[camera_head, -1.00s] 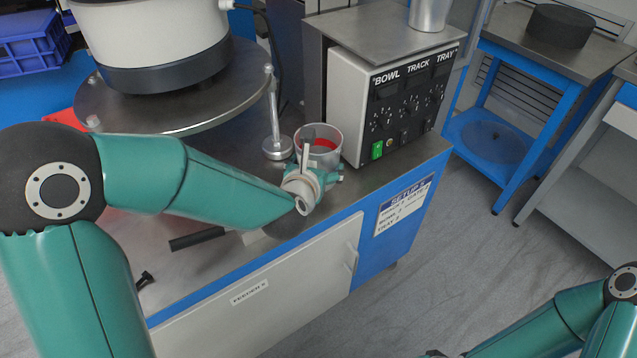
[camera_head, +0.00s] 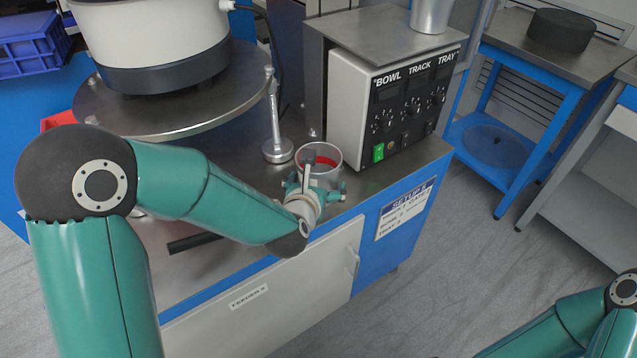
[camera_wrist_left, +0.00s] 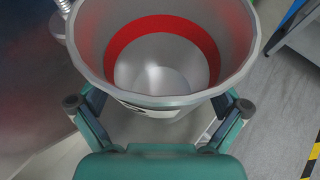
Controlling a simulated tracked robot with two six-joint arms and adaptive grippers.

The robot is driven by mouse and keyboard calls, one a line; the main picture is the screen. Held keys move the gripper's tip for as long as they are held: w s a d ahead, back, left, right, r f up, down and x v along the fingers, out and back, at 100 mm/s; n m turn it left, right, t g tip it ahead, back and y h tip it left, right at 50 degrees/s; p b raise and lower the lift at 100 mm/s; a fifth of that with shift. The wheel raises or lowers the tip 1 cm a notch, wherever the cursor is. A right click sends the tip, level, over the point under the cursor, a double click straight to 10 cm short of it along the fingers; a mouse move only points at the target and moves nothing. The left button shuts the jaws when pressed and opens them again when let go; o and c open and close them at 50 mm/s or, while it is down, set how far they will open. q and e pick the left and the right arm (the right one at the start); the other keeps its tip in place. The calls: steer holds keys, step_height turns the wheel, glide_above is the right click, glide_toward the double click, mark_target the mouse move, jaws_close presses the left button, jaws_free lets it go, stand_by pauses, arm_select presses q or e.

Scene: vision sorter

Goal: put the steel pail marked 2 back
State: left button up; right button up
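A steel pail (camera_head: 334,169) with a red band inside is upright at the front right of the feeder bench. In the left wrist view the pail (camera_wrist_left: 165,75) fills the upper middle; a marking on its near wall is mostly hidden under the rim and unreadable. My left gripper (camera_head: 314,184) is at its near side, fingers on both sides of the pail wall, and appears shut on it. The head view does not clearly show whether the pail touches the bench. Another metal pail (camera_head: 431,14) stands on the control box. My right gripper is out of view.
The control box (camera_head: 345,115), labelled BOWL, TRACK, TRAY, stands behind right of the pail. A post on a round foot (camera_head: 278,151) is behind left. The feeder bowl (camera_head: 150,40) sits on a round plate. A dark bar (camera_head: 195,240) lies near the bench's front.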

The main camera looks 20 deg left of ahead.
arm_select(q)
steer(key=shift+r, duration=0.1)
steer(key=shift+r, duration=0.1)
steer(key=v, duration=0.8)
steer(key=shift+s+r, duration=0.1)
steer(key=b+v, duration=0.2)
steer(key=shift+s+b, duration=0.2)
steer(key=shift+b, duration=0.2)
steer(key=shift+s+r+b, duration=0.3)
steer(key=shift+s+b, duration=0.1)
steer(key=shift+s, duration=0.15)
